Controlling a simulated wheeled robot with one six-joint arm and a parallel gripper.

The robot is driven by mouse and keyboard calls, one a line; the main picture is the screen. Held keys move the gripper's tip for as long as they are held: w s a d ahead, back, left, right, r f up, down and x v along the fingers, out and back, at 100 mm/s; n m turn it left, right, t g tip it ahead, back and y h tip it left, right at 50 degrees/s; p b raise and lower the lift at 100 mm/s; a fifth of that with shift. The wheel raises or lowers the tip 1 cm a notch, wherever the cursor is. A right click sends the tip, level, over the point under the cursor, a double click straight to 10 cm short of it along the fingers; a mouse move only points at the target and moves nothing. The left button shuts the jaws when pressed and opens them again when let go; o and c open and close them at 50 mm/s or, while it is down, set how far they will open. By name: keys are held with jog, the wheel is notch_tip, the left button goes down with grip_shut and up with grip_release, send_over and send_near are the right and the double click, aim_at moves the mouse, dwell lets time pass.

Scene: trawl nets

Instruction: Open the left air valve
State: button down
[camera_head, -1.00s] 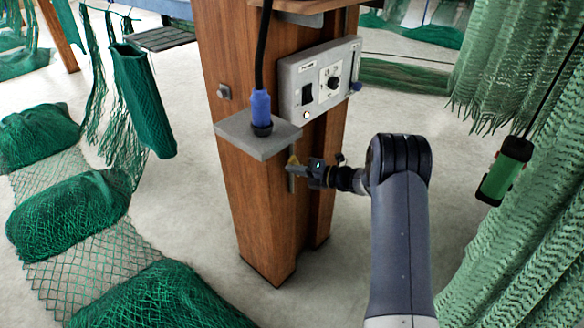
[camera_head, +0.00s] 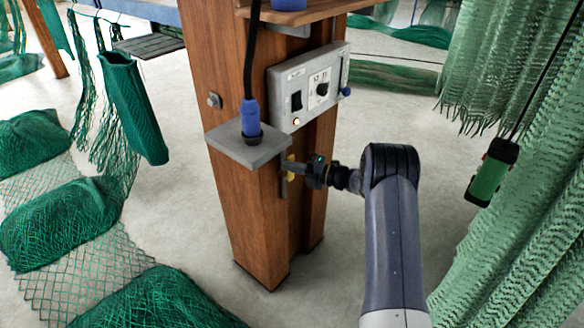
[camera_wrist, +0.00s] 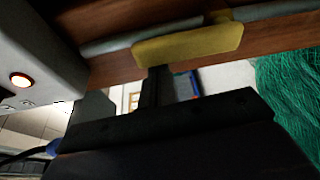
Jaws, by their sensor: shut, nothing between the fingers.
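A yellow valve handle (camera_head: 290,168) sits on a thin grey pipe (camera_head: 283,188) on the wooden post, below the small grey shelf. In the wrist view the yellow handle (camera_wrist: 190,45) lies roughly in line with the grey pipe (camera_wrist: 275,10). My gripper (camera_head: 299,169) is shut and empty, just right of the handle in the head view. In the wrist view its dark fingertips (camera_wrist: 155,78) reach the handle's lower edge; I cannot tell whether they touch. No second valve shows clearly.
A grey control box (camera_head: 309,88) is on the post above my gripper, with a lit button. A blue plug (camera_head: 251,118) stands on the grey shelf (camera_head: 248,146). A green pendant (camera_head: 492,172) and hanging nets (camera_head: 530,180) are right. Green net bundles (camera_head: 60,215) lie left.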

jog(key=shift+d+r, duration=0.1)
jog(key=v, duration=1)
jog(key=shift+s+d+b, duration=0.25)
jog(key=shift+b, duration=0.15)
jog(key=a+f+n+h+b, duration=0.2)
jog(key=a+f+n+b, duration=0.2)
jog(key=a+n+b, duration=0.1)
jog(key=a+f+n+t+h+b, duration=0.1)
jog(key=a+f+n+h+b, duration=0.1)
jog(key=a+n+b, duration=0.3)
jog(key=a+f+b, duration=0.1)
jog(key=a+b, duration=0.2)
jog(key=b, duration=0.1)
jog(key=shift+w+a+f+n+h, duration=0.3)
jog(key=shift+w+a+f, duration=0.05)
jog(key=shift+w+f, duration=0.05)
dwell(0.5)
jog(key=shift+t+b, duration=0.3)
jog(key=shift+r+p, duration=0.2)
jog(key=shift+p, duration=0.1)
